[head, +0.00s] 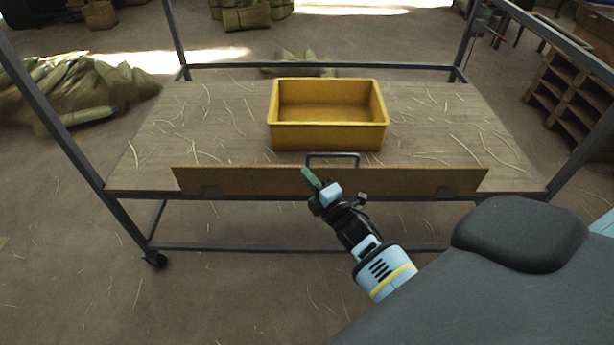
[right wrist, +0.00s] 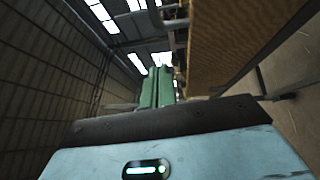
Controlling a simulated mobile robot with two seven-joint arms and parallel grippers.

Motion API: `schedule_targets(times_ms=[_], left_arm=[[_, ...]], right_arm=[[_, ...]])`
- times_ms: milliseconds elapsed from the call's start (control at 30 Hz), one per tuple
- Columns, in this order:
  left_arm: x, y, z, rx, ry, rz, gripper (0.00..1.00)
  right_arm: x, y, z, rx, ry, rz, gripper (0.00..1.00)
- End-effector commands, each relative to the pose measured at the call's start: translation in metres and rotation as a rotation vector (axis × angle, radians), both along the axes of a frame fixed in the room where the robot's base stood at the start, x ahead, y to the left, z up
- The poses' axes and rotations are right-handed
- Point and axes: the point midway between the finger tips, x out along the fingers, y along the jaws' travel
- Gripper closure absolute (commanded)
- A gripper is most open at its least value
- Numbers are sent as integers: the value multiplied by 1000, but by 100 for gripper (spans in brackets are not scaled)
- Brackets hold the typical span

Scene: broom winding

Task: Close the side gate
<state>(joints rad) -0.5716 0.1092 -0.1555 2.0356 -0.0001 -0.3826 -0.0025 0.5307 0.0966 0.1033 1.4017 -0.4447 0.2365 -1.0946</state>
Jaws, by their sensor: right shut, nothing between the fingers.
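The side gate is a long brown board (head: 250,181) along the front edge of the wheeled cart, with a dark handle (head: 334,155) rising from the middle of its top edge. Two dark fittings show at its lower edge; its exact tilt is hard to tell. My right gripper (head: 309,178) has its green fingers shut and empty, just in front of the board's middle, a little left of the handle. Whether it touches the board is unclear. In the right wrist view the closed fingers (right wrist: 157,88) point up and a brown panel, apparently the gate (right wrist: 235,40), is at right. My left gripper is out of view.
A yellow bin (head: 328,136) stands on the cart deck (head: 180,135) behind the gate, with loose straws around it. Metal posts (head: 70,130) rise at the cart's corners. Straw piles (head: 75,90) lie at left; a wooden rack (head: 570,95) stands at right.

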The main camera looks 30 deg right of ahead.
Motion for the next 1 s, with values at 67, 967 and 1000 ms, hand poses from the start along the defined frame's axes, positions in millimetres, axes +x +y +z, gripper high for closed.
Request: schedule_targets(times_ms=[67, 967, 1000], left_arm=[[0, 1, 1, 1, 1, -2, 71], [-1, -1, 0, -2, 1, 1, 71], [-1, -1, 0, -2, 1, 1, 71]], right_arm=[[-20, 0, -2, -1, 5, 0, 100], [-94, 1, -2, 0, 3, 0, 100], [-94, 1, -2, 0, 3, 0, 100]])
